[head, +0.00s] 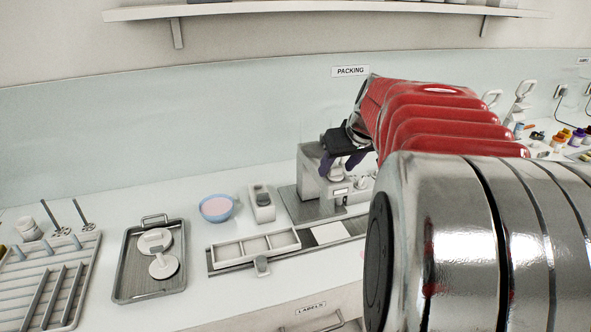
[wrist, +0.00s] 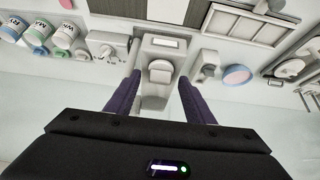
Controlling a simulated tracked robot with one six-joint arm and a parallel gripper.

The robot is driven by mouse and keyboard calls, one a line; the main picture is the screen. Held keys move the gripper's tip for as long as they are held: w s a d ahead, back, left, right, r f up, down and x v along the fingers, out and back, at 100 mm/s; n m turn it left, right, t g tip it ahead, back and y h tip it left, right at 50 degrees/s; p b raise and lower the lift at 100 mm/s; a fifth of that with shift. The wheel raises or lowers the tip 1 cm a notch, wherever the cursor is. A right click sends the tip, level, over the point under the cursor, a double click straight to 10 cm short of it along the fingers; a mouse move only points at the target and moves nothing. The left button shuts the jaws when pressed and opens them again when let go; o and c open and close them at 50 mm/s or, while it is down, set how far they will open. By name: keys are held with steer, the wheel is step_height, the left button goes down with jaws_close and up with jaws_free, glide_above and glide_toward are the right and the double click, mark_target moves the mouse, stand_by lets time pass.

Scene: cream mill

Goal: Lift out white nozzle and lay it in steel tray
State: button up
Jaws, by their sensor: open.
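A white rounded piece, which looks like the white nozzle (wrist: 160,72), sits at the top of a grey-white machine (head: 312,178) at the back of the counter. My gripper (wrist: 159,62) is open, with its purple fingers on either side of that piece; contact cannot be told. In the head view my gripper (head: 343,163) is over the machine and partly hides it. The steel tray (head: 122,287) lies on the counter at left with two white round pieces (head: 159,252) on it.
A blue bowl (head: 217,208) with pink contents and a small white device (head: 262,204) stand between the tray and the machine. A compartment tray (head: 256,247) lies in front. A slotted rack (head: 48,285) is at far left. My arm covers the right side.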

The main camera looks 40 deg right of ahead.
stand_by(0.5)
jaws_close()
stand_by(0.4)
